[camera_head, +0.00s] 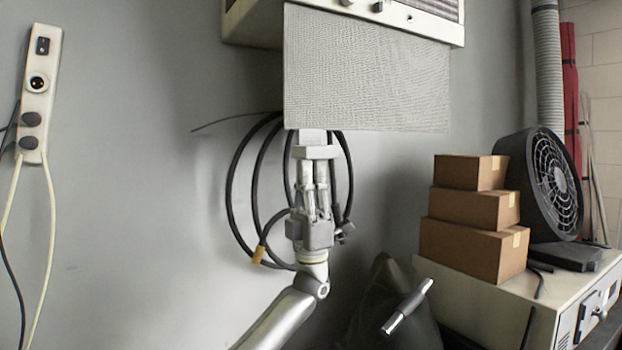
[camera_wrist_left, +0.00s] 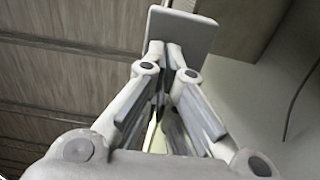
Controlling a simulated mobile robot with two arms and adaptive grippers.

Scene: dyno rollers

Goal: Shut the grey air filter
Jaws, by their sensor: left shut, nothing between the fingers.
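The grey air filter (camera_head: 368,75) is a flat, finely meshed panel in the head view. It hangs down open from the front of a cream wall unit (camera_head: 252,22). My left gripper (camera_head: 312,138) points up at the panel's lower edge, left of its middle. Its fingers are shut with nothing between them. The tips meet the panel's edge in the picture and may be partly hidden behind it; I cannot tell if they touch. The left wrist view shows the closed fingertips (camera_wrist_left: 182,32) close up. My right gripper is not in view.
Black cable loops (camera_head: 240,185) hang on the wall behind my left gripper. At right, stacked cardboard boxes (camera_head: 473,250) and a black fan (camera_head: 545,185) stand on a cream cabinet (camera_head: 470,305). A switch panel (camera_head: 40,90) is at far left.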

